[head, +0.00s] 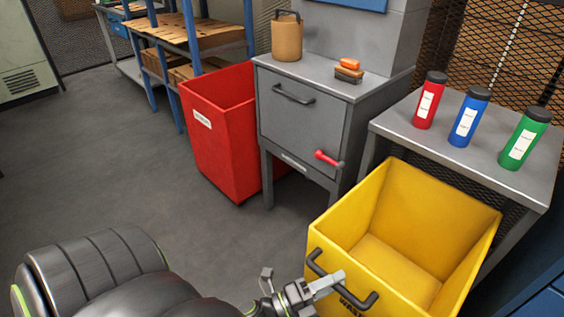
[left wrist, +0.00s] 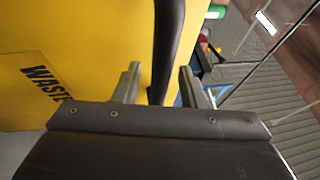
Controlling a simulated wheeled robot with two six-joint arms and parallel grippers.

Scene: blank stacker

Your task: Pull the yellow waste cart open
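The yellow waste cart (head: 470,222) is an open-topped, empty bin at the lower right in the head view. Its front wall carries a dark bar handle (head: 362,300) and a partly hidden WASTE label. My left gripper (head: 305,281) is at the left part of this handle. In the left wrist view, its two fingers (left wrist: 160,78) stand apart on either side of the dark handle bar (left wrist: 168,35), with gaps showing beside the bar. The cart's yellow wall (left wrist: 80,45) fills the left of that view. My right gripper is not in view.
A grey table (head: 400,127) with red, blue and green bottles stands behind and right of the cart. A grey cabinet (head: 300,122) with a red lever (head: 328,158) stands left of it, beside a red bin (head: 225,140). The floor (head: 90,170) at left is clear.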

